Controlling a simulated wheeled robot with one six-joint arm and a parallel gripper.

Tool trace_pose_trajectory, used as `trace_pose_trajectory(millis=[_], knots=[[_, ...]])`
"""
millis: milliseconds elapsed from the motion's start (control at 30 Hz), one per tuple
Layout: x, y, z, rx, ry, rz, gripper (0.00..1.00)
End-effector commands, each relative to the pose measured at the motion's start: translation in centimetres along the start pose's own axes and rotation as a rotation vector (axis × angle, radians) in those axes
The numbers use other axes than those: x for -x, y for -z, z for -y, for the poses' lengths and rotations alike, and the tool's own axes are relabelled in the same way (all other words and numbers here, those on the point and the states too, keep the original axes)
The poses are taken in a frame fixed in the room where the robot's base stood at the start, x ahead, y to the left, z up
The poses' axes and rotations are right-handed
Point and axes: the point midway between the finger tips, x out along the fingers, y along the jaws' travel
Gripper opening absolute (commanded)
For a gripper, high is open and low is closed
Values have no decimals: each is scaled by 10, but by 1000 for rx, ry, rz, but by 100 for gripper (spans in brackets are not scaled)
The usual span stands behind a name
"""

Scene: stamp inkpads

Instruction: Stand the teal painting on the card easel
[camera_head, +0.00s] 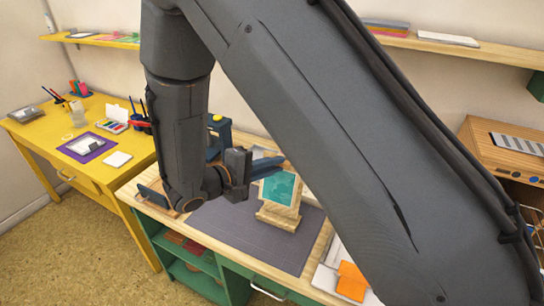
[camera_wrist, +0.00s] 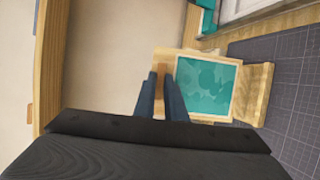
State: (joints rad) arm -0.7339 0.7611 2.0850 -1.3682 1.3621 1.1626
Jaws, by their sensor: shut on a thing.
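The teal painting (camera_head: 277,188) has a pale border and stands, leaning back slightly, on the wooden card easel (camera_head: 279,218). In the wrist view the painting (camera_wrist: 207,88) lies against the easel's back board, its lower edge by the ledge (camera_wrist: 256,95). My gripper (camera_head: 278,166) is at the painting's upper edge; in the wrist view its blue fingers (camera_wrist: 162,76) are close together there, shut on the painting. The exact contact between the fingers is partly hidden.
A grey cutting mat (camera_head: 222,228) lies under the easel on the wooden bench. A phone-like dark object on a stand (camera_head: 153,196) is at the left, a blue device (camera_head: 219,130) behind, and white and orange cards (camera_head: 351,282) at the front right. A yellow desk (camera_head: 60,137) stands left.

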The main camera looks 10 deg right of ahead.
Motion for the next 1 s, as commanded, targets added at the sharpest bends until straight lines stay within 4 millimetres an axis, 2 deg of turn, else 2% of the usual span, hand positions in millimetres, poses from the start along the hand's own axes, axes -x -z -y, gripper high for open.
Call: trace_pose_trajectory(millis=[500, 1000], knots=[[0, 0, 2, 1, -2, -5, 0], [-23, 8, 25, 0, -1, -1, 0]])
